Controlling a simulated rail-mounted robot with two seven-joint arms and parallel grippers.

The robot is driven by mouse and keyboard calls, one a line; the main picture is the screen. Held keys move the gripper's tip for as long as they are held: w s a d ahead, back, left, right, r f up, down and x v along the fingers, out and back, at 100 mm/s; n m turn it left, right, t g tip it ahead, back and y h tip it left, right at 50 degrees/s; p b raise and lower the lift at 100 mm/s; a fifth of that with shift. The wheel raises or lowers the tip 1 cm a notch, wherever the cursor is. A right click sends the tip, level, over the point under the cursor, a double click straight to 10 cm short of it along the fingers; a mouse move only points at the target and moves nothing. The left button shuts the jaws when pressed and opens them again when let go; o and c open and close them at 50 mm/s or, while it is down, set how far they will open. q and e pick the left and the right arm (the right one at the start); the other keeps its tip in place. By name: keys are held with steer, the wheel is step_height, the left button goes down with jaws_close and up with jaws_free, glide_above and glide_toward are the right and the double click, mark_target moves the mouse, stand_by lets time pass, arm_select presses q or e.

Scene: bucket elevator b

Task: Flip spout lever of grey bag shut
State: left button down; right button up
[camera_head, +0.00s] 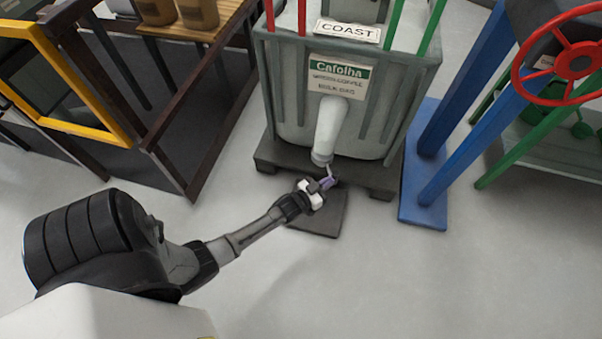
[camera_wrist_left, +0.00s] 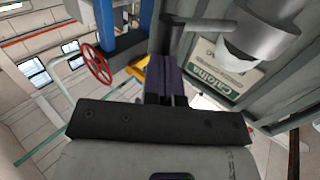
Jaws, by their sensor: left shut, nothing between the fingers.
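The grey bag (camera_head: 283,95) stands upright on a dark pallet, with a green and white Cafolha label on its front. Its pale spout (camera_head: 330,128) hangs from the front and ends in a grey collar. A thin spout lever (camera_head: 331,171) sticks out below the collar. My left gripper (camera_head: 328,184) is shut and empty, just below the spout end and close to the lever. In the left wrist view the purple fingers (camera_wrist_left: 172,80) are together, with the lever (camera_wrist_left: 205,27) right beyond their tips and the spout (camera_wrist_left: 262,35) to the right. Whether they touch is unclear. My right gripper is out of view.
The dark pallet (camera_head: 380,182) lies under the bag, and a dark plate (camera_head: 322,217) lies on the floor before it. A blue frame (camera_head: 425,200) and a red handwheel (camera_head: 577,60) stand right. A brown wooden rack (camera_head: 180,165) stands left. The front floor is clear.

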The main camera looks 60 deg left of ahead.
arm_select(q)
steer(key=w+d+n+g+y, duration=0.1)
steer(key=w+n+y, duration=0.1)
steer(key=w+y, duration=0.2)
steer(key=shift+w+d+n+b, duration=0.2)
steer(key=shift+w+n+b, duration=0.15)
steer(key=shift+w, duration=0.85)
steer(key=shift+f, duration=0.15)
steer(key=d+p+v, duration=0.1)
steer(key=p+v, duration=0.1)
steer(key=v, duration=0.5)
steer(key=w+d+p+v, duration=0.1)
steer(key=d+p+v, duration=0.1)
steer(key=v, duration=0.4)
steer(key=shift+s+d+p, duration=0.2)
steer(key=shift+s+p, duration=0.1)
steer(key=shift+p, duration=0.55)
